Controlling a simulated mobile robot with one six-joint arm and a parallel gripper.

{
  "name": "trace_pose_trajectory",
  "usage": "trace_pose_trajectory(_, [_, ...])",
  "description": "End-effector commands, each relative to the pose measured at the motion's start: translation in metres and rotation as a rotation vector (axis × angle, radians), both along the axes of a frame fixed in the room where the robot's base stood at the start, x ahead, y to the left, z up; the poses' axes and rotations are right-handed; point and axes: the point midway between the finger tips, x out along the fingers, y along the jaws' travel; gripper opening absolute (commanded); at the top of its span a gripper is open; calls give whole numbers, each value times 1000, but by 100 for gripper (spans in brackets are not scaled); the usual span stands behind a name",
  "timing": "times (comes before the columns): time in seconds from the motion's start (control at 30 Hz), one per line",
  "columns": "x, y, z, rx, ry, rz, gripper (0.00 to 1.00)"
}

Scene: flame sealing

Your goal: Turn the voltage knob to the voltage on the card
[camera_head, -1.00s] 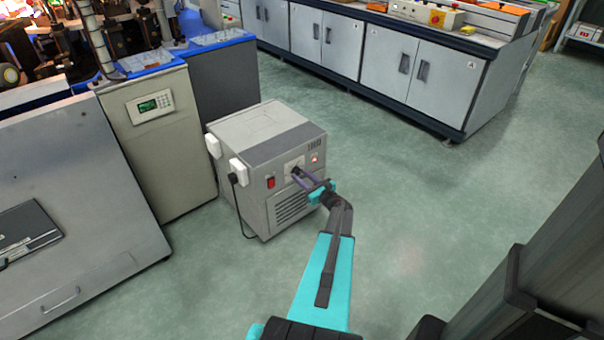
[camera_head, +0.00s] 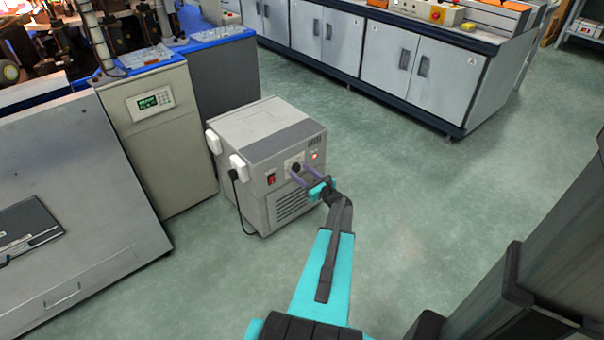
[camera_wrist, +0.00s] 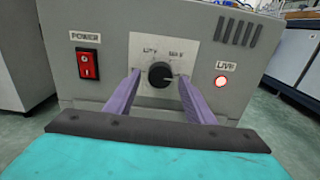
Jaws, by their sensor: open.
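The black voltage knob (camera_wrist: 160,75) sits on a white dial plate (camera_wrist: 196,56) on the front of a grey power box (camera_head: 262,150). A pale mark on the knob points to the right in the wrist view. The labels above the knob are too blurred to read for certain. My gripper (camera_wrist: 158,88) is open, with one purple finger on each side below the knob; in the wrist view the fingers appear apart from it. My gripper also shows in the head view (camera_head: 305,174) at the box front. I cannot make out a voltage card in these frames.
A red power switch (camera_wrist: 89,66) is left of the dial and a lit red LIVE lamp (camera_wrist: 222,83) is right of it. White plugs (camera_head: 238,167) and a black cable are on the box's left side. Open green floor lies to the right.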

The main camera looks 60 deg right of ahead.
Motion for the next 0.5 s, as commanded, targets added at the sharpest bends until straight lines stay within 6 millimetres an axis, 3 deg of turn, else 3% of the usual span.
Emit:
trace_pose_trajectory(0.27, [-17, 5, 1, 0, 0, -2, 49])
trace_pose_trajectory(0.5, [-49, 17, 1, 1, 1, -3, 49])
